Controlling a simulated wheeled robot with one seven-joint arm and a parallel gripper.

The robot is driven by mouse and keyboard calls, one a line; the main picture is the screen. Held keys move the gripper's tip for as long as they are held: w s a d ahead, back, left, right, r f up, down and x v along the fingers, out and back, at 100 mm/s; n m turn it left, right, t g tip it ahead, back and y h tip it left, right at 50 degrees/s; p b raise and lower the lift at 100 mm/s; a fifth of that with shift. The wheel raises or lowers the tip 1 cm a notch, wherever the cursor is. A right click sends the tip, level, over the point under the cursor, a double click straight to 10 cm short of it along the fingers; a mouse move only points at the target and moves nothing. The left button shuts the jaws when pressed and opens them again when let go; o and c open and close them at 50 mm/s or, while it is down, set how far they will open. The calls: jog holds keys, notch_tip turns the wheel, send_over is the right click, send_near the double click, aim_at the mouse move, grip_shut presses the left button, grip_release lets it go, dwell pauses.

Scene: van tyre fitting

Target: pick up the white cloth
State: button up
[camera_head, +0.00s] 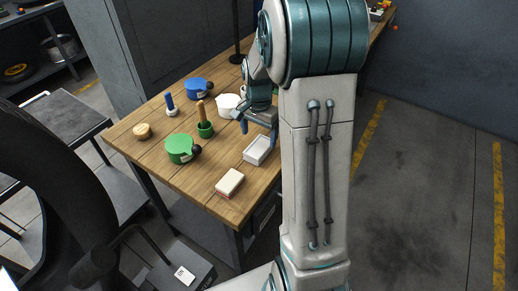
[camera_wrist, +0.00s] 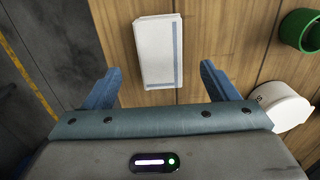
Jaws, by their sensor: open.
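The white cloth (camera_wrist: 152,55) looks like a flat folded rectangle with a blue stripe along one edge. In the head view the cloth (camera_head: 257,151) lies on the wooden table near its right edge, partly beside my arm. My gripper (camera_wrist: 160,70) is open and empty, with blue fingers spread wider than the cloth. In the wrist view the cloth lies ahead, between the finger lines. In the head view my gripper (camera_head: 258,130) hangs just behind the cloth, apparently above the table. The exact height gap is hard to tell.
A white and red block (camera_head: 230,182) lies near the front corner.

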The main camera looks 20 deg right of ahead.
aim_at(259, 146)
jog(key=shift+w+d+f+p, duration=0.1)
jog(key=shift+f+p, duration=0.35)
jog(key=shift+f, duration=2.5)
jog(key=c, duration=1.1)
